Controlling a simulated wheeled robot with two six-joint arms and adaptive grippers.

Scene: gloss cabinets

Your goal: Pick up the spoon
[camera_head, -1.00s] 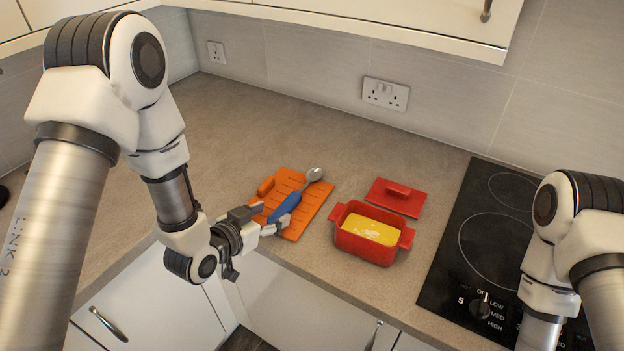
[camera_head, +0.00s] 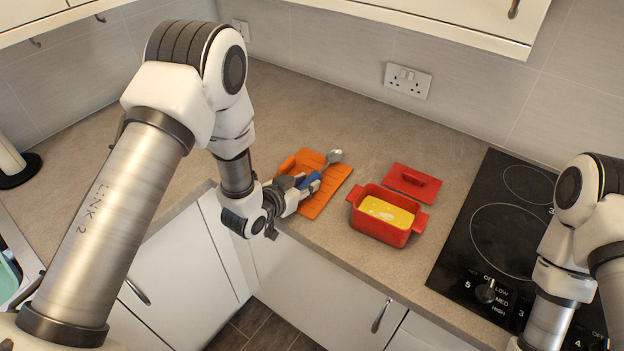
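The spoon (camera_head: 334,157) has a shiny metal bowl and a blue handle (camera_head: 312,181). It lies across an orange slatted board (camera_head: 318,203), its bowl toward the back right. My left gripper (camera_head: 309,181) is at the handle's near end, with its fingers on either side of the blue part and hiding some of it. I cannot tell whether the fingers press on the handle. My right arm shows at the right edge, but its gripper is out of view.
A red dish (camera_head: 379,234) with yellow contents stands right of the board, its red lid (camera_head: 413,181) behind it. A black hob (camera_head: 497,235) lies further right. Sockets (camera_head: 407,80) are on the back wall. The counter (camera_head: 290,110) behind the board is clear.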

